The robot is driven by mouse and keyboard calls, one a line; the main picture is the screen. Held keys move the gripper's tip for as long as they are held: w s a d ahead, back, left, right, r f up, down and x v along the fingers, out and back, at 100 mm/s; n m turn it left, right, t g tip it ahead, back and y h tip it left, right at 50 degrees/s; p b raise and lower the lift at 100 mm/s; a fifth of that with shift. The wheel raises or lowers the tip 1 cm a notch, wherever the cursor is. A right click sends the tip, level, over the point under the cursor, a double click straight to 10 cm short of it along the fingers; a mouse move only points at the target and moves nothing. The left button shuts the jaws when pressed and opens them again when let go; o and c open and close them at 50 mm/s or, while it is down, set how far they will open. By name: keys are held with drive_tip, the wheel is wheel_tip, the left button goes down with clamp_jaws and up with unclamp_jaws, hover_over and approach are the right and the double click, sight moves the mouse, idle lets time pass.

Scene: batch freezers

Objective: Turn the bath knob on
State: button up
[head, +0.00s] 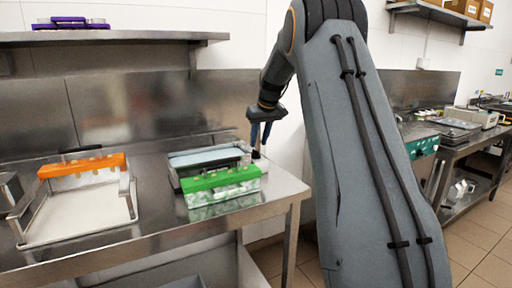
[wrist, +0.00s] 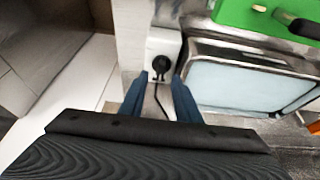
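The black round bath knob (wrist: 160,66) sits on a pale housing at the end of the bath (wrist: 245,78), which holds light-blue liquid. In the head view the bath (head: 206,157) stands on the steel table, with the knob end mostly hidden by my gripper (head: 259,138). My gripper (wrist: 161,82) points down at the knob with its two blue fingers apart. The knob shows in the gap just beyond the fingertips, and I cannot tell whether either finger touches it. A dark cord runs between the fingers in the wrist view.
A green-topped rack (head: 222,186) stands in front of the bath and also shows in the wrist view (wrist: 262,18). An orange-topped rack (head: 83,166) stands by a white tray (head: 78,220) at left. A shelf (head: 110,38) hangs above. The table's right edge is close.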

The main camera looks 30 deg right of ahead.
sight(256, 150)
drive_tip(key=shift+p+x, duration=0.3)
drive_tip(key=shift+x, duration=1.7)
clamp_jaws()
